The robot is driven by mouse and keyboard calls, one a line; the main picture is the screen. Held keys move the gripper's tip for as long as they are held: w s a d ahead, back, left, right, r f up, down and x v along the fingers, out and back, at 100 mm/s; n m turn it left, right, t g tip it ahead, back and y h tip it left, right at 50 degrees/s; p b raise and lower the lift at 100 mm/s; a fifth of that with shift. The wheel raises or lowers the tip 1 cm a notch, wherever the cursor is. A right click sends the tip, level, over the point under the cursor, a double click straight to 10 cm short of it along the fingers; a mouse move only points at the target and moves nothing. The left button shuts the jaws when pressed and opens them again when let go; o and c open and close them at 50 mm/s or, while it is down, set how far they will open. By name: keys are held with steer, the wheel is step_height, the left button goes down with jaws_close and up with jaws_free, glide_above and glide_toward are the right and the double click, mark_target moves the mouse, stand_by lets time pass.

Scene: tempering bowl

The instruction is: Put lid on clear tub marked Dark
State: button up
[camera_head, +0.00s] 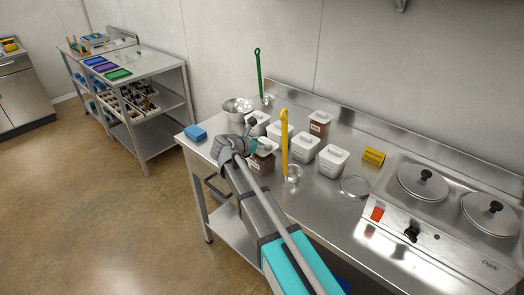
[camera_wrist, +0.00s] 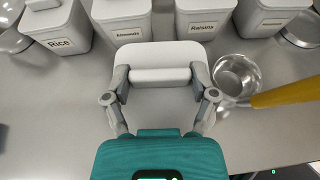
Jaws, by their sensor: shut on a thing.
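My gripper (camera_wrist: 160,78) is shut on a white lid (camera_wrist: 161,56), with one finger at each side of it in the wrist view. In the head view my gripper (camera_head: 260,147) is over the table's left part, at a clear tub with brown contents (camera_head: 263,161). That tub is partly hidden by my arm, and I cannot tell whether the lid touches it. A second clear tub with brown contents (camera_head: 319,124) stands farther back. The labels on both brown tubs are too small to read, so I cannot tell which is Dark.
White tubs labelled Rice (camera_wrist: 58,30), Almonds (camera_wrist: 124,24) and Raisins (camera_wrist: 203,18) stand in a row. A ladle with a yellow handle (camera_head: 285,145) stands close right of my gripper. A blue sponge (camera_head: 195,133) and metal bowl (camera_head: 238,107) are left. A cooker (camera_head: 440,225) is right.

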steer(key=shift+f+b, duration=0.35)
steer(key=shift+f, duration=0.35)
steer(key=shift+f+b, duration=0.55)
steer(key=shift+b, duration=0.05)
steer(key=o, duration=0.9)
steer(key=shift+r, duration=0.25)
steer(key=shift+r+p, duration=0.4)
steer(key=shift+p, duration=0.3)
steer(key=p+v, duration=0.4)
steer(key=v, duration=0.8)
